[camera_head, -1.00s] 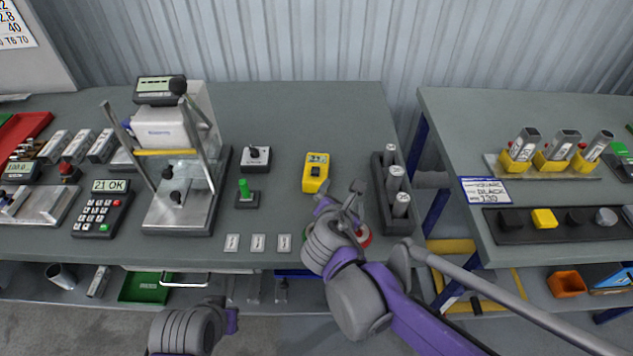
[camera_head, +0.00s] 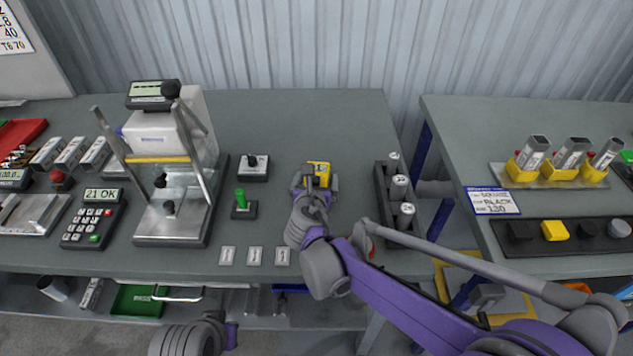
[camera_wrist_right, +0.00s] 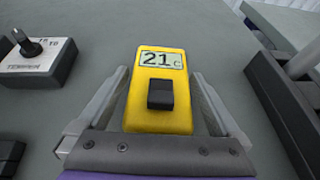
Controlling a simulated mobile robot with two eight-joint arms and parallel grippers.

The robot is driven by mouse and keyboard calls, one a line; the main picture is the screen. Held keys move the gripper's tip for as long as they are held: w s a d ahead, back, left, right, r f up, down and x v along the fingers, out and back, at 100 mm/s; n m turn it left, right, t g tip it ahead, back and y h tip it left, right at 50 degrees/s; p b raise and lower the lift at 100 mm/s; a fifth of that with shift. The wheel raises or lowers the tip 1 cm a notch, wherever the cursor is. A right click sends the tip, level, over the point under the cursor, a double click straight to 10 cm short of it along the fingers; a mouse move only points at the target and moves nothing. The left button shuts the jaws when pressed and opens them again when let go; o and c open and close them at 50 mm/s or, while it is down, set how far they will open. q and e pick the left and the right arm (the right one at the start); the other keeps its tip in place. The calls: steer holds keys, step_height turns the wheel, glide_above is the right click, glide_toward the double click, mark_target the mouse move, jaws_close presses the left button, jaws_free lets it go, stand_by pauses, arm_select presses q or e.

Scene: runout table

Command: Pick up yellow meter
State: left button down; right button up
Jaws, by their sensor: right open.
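The yellow meter (camera_head: 320,168) lies on the grey table. In the right wrist view the yellow meter (camera_wrist_right: 160,112) shows a display reading 21 and a dark block on its face. My right gripper (camera_head: 316,182) is over the meter and hides most of it in the head view. In the right wrist view my right gripper (camera_wrist_right: 161,92) is open, with one finger on each side of the meter and a gap to it. My left gripper (camera_head: 230,335) shows only in part at the bottom edge; its fingers cannot be made out.
A dark rack with several grey cylinders (camera_head: 396,195) stands to the right. A press-like stand (camera_head: 172,229) is further left. The table behind the meter is clear.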

mark_target(317, 171)
steer(key=shift+x, duration=1.05)
steer(key=shift+c, duration=0.2)
steer(key=shift+r, duration=0.1)
jaws_close()
step_height(317, 171, up, 10)
steer(key=shift+p, duration=0.55)
steer(key=shift+f+b, duration=3.15)
steer(key=shift+f, duration=1.85)
